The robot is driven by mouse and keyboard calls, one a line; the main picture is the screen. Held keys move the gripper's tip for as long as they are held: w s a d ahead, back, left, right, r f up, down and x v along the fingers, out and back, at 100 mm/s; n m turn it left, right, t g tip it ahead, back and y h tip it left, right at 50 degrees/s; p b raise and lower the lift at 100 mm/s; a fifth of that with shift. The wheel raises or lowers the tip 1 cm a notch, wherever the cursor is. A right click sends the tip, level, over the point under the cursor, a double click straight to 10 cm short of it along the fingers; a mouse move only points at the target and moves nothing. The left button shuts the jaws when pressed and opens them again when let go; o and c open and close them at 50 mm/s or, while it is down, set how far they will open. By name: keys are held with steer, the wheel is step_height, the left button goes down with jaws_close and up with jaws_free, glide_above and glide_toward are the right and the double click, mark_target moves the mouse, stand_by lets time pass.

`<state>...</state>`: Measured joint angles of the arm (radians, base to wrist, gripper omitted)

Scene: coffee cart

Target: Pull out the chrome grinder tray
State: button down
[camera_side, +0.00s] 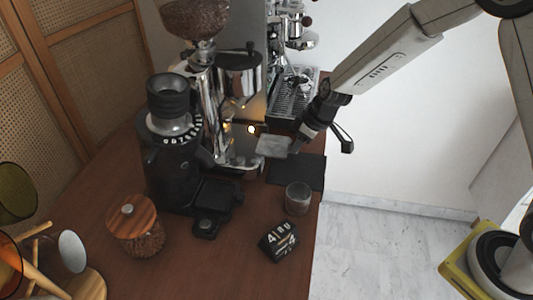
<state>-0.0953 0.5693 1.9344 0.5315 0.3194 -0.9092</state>
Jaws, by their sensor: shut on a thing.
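The chrome grinder (238,78) stands on the wooden cart top in the upper middle, with beans in its hopper. A flat grey chrome tray (272,146) is at the low right of its base. My gripper (296,146) comes in from the upper right and is shut on the tray's right end. The tray looks raised above the dark mat. I cannot tell whether its left end is still inside the grinder base.
A dark mat (297,172), a small glass (297,199) and a black block with figures (278,242) are below the tray. A black grinder (175,150) stands left. The espresso machine's drip grid (290,97) is behind. The cart's right edge is close.

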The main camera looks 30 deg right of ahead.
steer(key=shift+c, duration=2)
jaws_free()
steer(key=shift+r, duration=0.15)
steer(key=v, duration=0.7)
steer(key=shift+s+r, duration=0.15)
steer(key=shift+r, duration=0.05)
steer(key=shift+d, duration=0.1)
steer(key=s+d+f+m+h, duration=0.1)
steer(key=s+d+m, duration=0.2)
steer(key=s, duration=0.5)
steer(key=s+d+f+m+g+h, duration=0.1)
steer(key=s+d+m, duration=0.2)
steer(key=s, duration=0.6)
steer(key=shift+f, duration=0.4)
